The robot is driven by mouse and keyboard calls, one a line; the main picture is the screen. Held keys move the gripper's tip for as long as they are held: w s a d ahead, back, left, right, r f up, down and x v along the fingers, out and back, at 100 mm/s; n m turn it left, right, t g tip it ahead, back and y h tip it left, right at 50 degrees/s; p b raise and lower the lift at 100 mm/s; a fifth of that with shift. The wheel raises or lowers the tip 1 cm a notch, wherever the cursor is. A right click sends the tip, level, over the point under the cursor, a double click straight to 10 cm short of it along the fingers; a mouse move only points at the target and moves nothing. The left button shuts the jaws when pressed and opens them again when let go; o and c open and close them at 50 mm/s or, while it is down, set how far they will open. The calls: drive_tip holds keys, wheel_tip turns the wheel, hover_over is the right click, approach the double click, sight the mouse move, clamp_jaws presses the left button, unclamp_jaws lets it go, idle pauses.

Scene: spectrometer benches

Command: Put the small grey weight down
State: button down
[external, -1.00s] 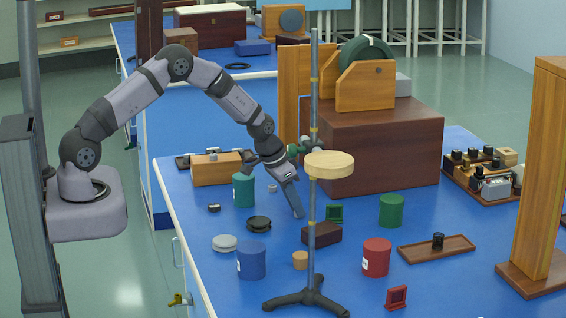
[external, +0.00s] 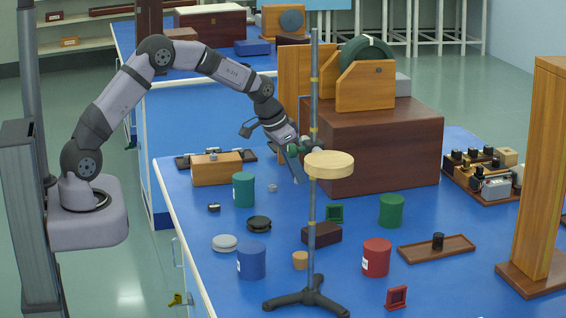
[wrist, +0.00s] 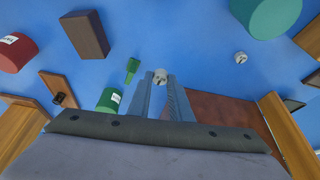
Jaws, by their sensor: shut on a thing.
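My gripper (external: 296,179) is above the blue bench, just left of the upright rod. It points down and slightly right. In the wrist view my gripper (wrist: 160,84) is shut on a small round grey weight (wrist: 160,76), held at the fingertips. In the external view the held weight is too small to make out. A second small grey piece (external: 272,188) sits on the bench left of my gripper. It also shows in the wrist view (wrist: 240,57), near the teal canister (wrist: 266,14).
A stand's rod (external: 312,215) with a pale round disc (external: 329,164) rises close to my gripper. A large brown box (external: 385,145) stands behind it. Blue bench (external: 285,215) is bare below my gripper.

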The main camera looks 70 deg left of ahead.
drive_tip(key=s+a+r+n+y+p, duration=0.1)
drive_tip(key=s+a+r+n+p, duration=0.15)
drive_tip(key=a, duration=0.55)
drive_tip(key=s+a+r+n+p, duration=0.1)
drive_tip(key=s+a+r, duration=0.15)
drive_tip(key=a, duration=0.45)
wheel_tip(320, 180, up, 5)
drive_tip(key=n+y+p, duration=0.1)
drive_tip(key=n+p, duration=0.1)
drive_tip(key=p, duration=0.1)
hover_over(223, 158)
drive_tip(key=s+d, duration=0.1)
drive_tip(key=s, duration=0.1)
drive_tip(key=shift+g, duration=0.5)
drive_tip(key=shift+w+d+f+p, duration=0.1)
drive_tip(key=shift+f+p, duration=0.7)
drive_tip(key=shift+f, duration=1.55)
drive_tip(key=shift+d+f+p, duration=0.1)
drive_tip(key=shift+f+p, duration=0.7)
drive_tip(key=shift+f, duration=1.85)
drive_tip(key=shift+f+b, duration=0.45)
drive_tip(key=c, duration=1.6)
unclamp_jaws()
drive_tip(key=shift+r, duration=0.1)
